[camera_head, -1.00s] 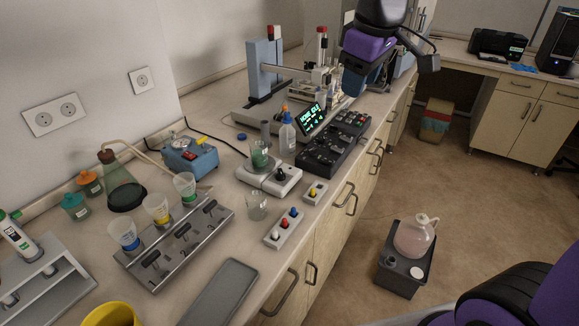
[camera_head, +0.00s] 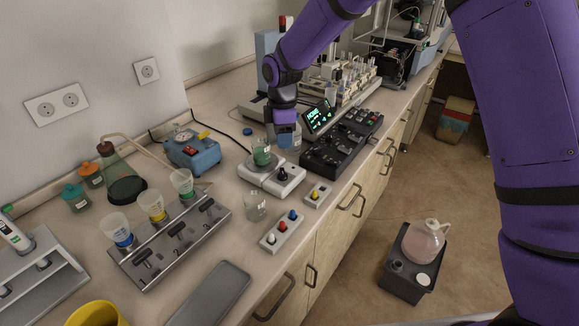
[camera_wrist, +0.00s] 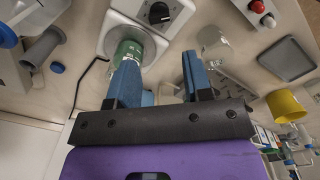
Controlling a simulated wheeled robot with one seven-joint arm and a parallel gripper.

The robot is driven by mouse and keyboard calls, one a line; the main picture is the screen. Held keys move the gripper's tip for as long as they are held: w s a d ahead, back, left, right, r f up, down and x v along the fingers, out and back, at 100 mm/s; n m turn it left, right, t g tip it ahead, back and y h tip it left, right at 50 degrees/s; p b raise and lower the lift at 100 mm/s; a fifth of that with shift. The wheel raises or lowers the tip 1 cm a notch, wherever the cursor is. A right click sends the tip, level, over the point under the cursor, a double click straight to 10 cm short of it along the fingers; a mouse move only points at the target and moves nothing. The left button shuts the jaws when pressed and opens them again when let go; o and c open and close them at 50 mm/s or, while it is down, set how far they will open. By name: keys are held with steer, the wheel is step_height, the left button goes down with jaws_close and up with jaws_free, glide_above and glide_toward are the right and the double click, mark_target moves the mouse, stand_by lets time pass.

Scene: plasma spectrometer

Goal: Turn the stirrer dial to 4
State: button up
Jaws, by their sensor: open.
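The stirrer (camera_head: 255,178) is a white unit on the bench, with a black dial (camera_head: 282,174) on its right-hand block. A beaker of green liquid (camera_head: 261,157) stands on its plate. In the wrist view the dial (camera_wrist: 159,13) shows at the top, its pointer and scale too small to read. My gripper (camera_head: 286,127) is above and behind the stirrer, apart from the dial, pointing down. In the wrist view my gripper (camera_wrist: 158,62) has its blue fingers apart with nothing between them. The left finger overlaps the beaker (camera_wrist: 127,52) in that picture.
A black control panel (camera_head: 340,142) lies to the right. A blue device (camera_head: 191,153) is left.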

mark_target(282, 170)
steer(key=f, duration=1.2)
steer(key=shift+w+a, duration=0.15)
steer(key=shift+a, duration=0.05)
steer(key=c, duration=0.7)
steer(key=shift+o, duration=0.2)
